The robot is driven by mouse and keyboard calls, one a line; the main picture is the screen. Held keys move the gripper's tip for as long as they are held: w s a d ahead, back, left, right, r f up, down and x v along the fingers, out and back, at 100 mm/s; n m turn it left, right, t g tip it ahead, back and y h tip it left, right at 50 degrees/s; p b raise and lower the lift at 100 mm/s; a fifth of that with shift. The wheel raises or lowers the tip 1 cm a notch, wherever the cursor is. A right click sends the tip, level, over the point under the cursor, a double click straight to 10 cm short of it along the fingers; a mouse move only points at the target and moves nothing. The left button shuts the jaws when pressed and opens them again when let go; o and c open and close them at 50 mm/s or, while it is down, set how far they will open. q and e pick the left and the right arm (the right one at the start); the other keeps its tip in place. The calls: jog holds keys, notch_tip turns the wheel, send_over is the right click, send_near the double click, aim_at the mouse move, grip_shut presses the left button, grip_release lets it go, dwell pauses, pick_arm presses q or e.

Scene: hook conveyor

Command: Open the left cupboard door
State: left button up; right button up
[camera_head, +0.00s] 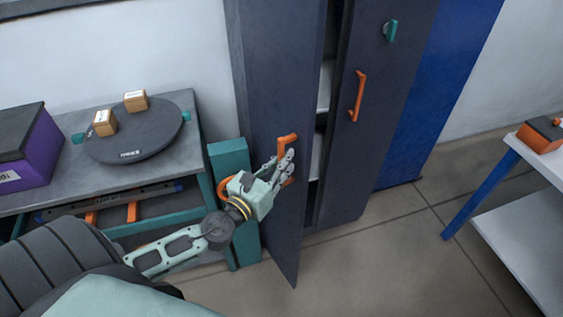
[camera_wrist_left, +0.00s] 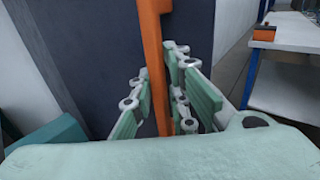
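The left cupboard door (camera_head: 268,75) is dark grey and stands ajar, with a gap between it and the right door (camera_head: 385,95). Its orange handle (camera_head: 284,146) is partly covered by my left gripper (camera_head: 285,168). In the left wrist view the handle (camera_wrist_left: 153,50) runs upright between the two fingers of my left gripper (camera_wrist_left: 160,95), which are close against it on both sides, so the gripper looks shut on it. Pale shelves (camera_head: 325,85) show through the gap. My right gripper is not in view.
Left of the cupboard stands a grey table (camera_head: 190,155) with a dark round turntable (camera_head: 150,135), two small boxes and a purple box (camera_head: 35,155). A teal post (camera_head: 230,165) stands close beside the left door. A white table with blue legs (camera_head: 480,195) is at the right. Floor between is clear.

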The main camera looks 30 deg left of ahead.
pick_arm(q)
jog(key=shift+o, duration=1.4)
jog(key=shift+s, duration=0.15)
jog(key=s, duration=1.1)
jog(key=shift+s+a, duration=0.25)
jog(key=shift+s, duration=0.1)
